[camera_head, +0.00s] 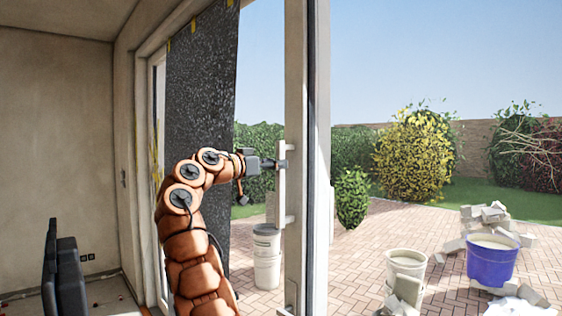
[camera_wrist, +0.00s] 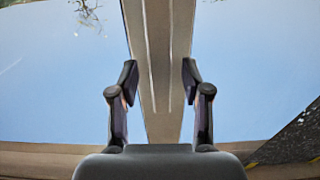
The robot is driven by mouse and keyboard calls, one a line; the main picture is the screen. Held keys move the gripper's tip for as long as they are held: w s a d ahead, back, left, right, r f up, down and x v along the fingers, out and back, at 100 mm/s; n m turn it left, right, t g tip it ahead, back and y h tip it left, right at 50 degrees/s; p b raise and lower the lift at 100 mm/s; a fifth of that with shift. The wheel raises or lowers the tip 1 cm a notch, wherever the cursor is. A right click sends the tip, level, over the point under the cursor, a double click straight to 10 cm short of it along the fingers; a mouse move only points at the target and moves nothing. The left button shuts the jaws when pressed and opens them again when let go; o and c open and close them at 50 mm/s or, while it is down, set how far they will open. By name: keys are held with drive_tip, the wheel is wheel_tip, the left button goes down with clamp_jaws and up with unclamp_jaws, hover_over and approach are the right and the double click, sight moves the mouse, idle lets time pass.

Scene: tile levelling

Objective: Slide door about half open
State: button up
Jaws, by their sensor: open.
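The sliding door's tall pale frame post (camera_head: 297,120) stands upright near the middle of the head view, with glass beside it. A light vertical bar handle (camera_head: 282,180) on brackets sits on the post's left side. My gripper (camera_head: 270,164) points right at the upper part of this handle, at or very near it; contact cannot be told. In the wrist view, my gripper (camera_wrist: 159,80) is open, with one finger on each side of the upright post (camera_wrist: 160,40) seen beyond. Whether the handle bar lies between the fingers is unclear.
A dark speckled sheet (camera_head: 203,90) hangs behind my arm. Outside on the brick paving are a pale bucket (camera_head: 267,258), a white bucket (camera_head: 406,262), a blue tub (camera_head: 492,262) and rubble (camera_head: 482,217). A dark object (camera_head: 64,275) stands at lower left.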

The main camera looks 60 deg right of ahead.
drive_tip(key=x, duration=0.2)
drive_tip(key=shift+d+p, duration=0.3)
drive_tip(key=shift+c, duration=0.2)
clamp_jaws()
drive_tip(key=shift+s, duration=0.1)
